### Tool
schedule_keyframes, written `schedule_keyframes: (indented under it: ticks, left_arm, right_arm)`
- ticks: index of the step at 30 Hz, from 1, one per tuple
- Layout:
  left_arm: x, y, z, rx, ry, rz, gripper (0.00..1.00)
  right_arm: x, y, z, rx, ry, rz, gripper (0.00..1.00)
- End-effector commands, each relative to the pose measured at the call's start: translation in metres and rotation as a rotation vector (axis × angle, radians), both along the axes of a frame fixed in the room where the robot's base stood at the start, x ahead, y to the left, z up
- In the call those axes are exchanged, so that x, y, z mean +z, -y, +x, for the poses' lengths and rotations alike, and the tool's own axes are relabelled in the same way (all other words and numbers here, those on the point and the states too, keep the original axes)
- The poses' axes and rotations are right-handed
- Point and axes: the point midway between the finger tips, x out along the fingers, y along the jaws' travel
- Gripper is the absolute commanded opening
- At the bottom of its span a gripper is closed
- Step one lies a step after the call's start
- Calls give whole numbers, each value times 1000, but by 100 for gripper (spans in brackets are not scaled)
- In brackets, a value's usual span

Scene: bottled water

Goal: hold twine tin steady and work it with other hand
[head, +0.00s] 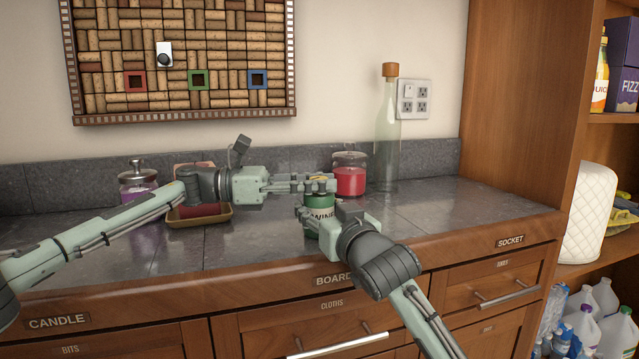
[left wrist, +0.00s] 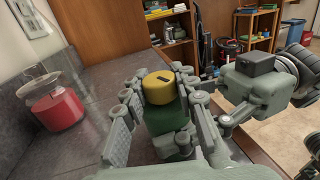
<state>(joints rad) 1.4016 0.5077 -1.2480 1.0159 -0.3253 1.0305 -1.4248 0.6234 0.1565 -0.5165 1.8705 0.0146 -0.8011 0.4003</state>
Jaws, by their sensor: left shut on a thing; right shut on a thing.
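The twine tin (head: 319,212) stands upright near the counter's front edge. It has a green body, a pale label and a yellow lid, which shows clearly in the left wrist view (left wrist: 160,88). My left gripper (head: 322,184) reaches in from the left and is shut on the lid, with its fingers on both sides. My right gripper (head: 328,214) comes from the front right and is shut on the tin's body, hiding part of the label. My right gripper also shows at the right of the left wrist view (left wrist: 202,125).
A red jar (head: 350,180) stands just behind the tin, with a corked glass bottle (head: 387,140) to its right. A purple jar (head: 137,183) and a tan tray (head: 205,219) are at the left. The counter (head: 470,205) is clear at the right.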

Motion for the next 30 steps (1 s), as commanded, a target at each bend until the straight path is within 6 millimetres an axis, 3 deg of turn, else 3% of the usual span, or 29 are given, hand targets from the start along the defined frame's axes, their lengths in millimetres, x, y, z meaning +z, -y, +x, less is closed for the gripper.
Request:
schedule_keyframes:
  ticks: [22, 23, 27, 30]
  left_arm:
    - [2, -1, 0, -91, -1, -6, 0]
    - [2, -1, 0, -91, 0, -5, 31]
    - [1, -1, 0, -92, -1, -5, 48]
    - [0, -1, 0, -92, -2, -4, 51]
  right_arm:
    - [-2, -2, -1, 4, -2, -2, 23]
    - [-2, -2, -1, 4, -2, -2, 23]
    - [-2, -2, -1, 4, -3, -1, 23]
    - [-1, -2, -1, 3, -3, -1, 23]
